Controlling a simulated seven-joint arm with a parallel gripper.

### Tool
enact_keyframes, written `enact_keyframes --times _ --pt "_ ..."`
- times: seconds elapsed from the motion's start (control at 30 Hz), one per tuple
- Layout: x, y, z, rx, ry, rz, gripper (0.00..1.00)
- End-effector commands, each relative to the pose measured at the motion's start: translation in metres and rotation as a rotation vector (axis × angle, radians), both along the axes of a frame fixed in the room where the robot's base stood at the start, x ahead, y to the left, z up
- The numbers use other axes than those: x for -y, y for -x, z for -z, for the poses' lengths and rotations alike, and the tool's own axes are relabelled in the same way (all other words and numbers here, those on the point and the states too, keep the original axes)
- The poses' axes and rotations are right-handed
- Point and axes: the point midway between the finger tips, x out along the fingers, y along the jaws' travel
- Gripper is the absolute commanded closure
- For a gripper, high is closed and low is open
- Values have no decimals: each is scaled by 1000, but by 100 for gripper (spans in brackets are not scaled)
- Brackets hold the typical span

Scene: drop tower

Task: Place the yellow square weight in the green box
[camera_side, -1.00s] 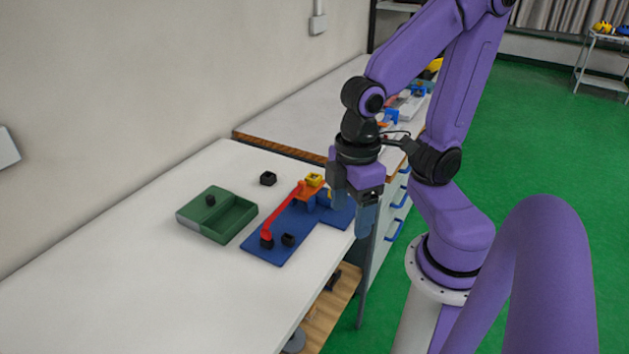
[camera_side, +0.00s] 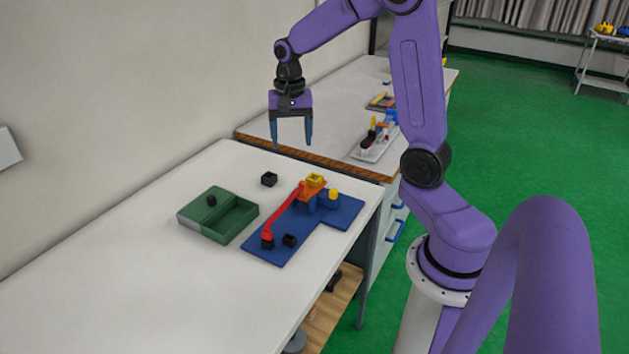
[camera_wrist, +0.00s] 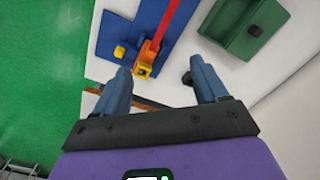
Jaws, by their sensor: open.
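The green box (camera_side: 242,219) lies on the white table left of the tower, with two compartments and a small black piece in the left one. In the wrist view the box (camera_wrist: 238,42) is at the upper right. My gripper (camera_side: 291,145) is open and empty, pointing down, raised above the far end of the table. In the wrist view my gripper's fingers (camera_wrist: 160,66) stand apart.
The tower stands on a blue base (camera_side: 340,214) with a second yellow piece (camera_side: 334,194) on it. A red ramp (camera_side: 283,212) slopes down to black pieces. Another black piece (camera_side: 269,179) lies on the table behind. The near-left table is clear.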

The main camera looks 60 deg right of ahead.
Motion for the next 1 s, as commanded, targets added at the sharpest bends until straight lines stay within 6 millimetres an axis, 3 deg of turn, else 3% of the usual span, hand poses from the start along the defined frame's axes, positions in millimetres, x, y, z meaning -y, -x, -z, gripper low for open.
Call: enact_keyframes --times 0.03,0.2,0.4,0.63,1.0 --pt "20 -5 2 -4 -1 98 28" --pt "77 -12 7 -6 -2 390 28" --pt "118 -10 12 -7 -3 590 28" --pt "126 -8 28 -12 -3 631 28" --pt "125 -7 97 -14 -4 626 28"
